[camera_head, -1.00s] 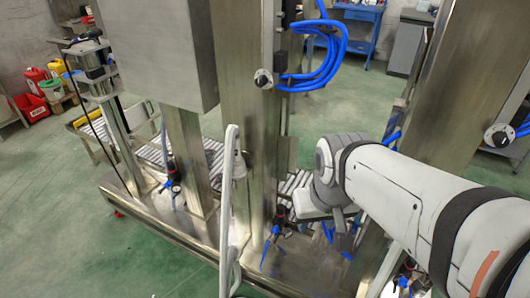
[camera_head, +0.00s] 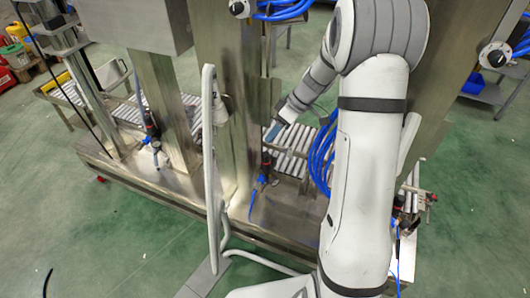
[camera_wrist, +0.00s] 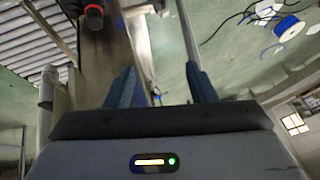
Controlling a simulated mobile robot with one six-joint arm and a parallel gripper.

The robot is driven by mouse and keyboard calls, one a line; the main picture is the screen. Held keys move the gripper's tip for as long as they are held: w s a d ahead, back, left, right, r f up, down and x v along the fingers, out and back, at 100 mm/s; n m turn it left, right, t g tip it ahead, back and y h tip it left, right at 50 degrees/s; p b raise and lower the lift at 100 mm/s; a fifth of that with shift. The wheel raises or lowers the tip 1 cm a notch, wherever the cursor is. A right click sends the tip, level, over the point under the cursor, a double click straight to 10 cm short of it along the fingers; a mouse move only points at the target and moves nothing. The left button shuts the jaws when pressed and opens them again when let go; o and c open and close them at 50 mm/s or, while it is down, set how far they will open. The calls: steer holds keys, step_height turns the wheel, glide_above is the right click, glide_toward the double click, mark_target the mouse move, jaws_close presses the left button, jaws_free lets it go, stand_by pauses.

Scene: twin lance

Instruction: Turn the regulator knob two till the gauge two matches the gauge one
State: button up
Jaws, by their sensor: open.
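My gripper (camera_head: 274,131) is open and empty; its two blue-grey fingers also show apart in the wrist view (camera_wrist: 160,76). In the head view it hangs near the middle steel column, above a small regulator (camera_head: 264,168) with blue fittings and a touch of red. A second regulator (camera_head: 153,135) stands further left, and a third (camera_head: 397,218) stands at the right behind my arm. A dark cylinder with a red end (camera_wrist: 94,16) shows at the top left of the wrist view, beyond the fingers. Which regulator is knob two, and the gauge readings, I cannot tell.
Steel columns and a roller conveyor (camera_head: 292,150) stand around the gripper. A white bent tube frame (camera_head: 211,170) rises in front. Blue hoses (camera_head: 322,160) hang close beside my arm. Round dials or knobs (camera_head: 497,54) sit on the columns.

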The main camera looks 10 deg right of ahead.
mark_target(267, 154)
steer(key=w+d+f+n+t+y+b, duration=0.15)
steer(key=w+f, duration=0.25)
steer(key=f, duration=0.4)
steer(key=w+d+f+n+y+b, duration=0.1)
steer(key=w+d+f+n, duration=0.2)
steer(key=w+f, duration=0.35)
steer(key=a+f, duration=0.3)
steer(key=f, duration=0.1)
steer(key=a+f, duration=0.2)
steer(key=f, duration=0.1)
steer(key=shift+s+a+p, duration=0.3)
steer(key=shift+s+p, duration=0.05)
steer(key=shift+c, duration=0.2)
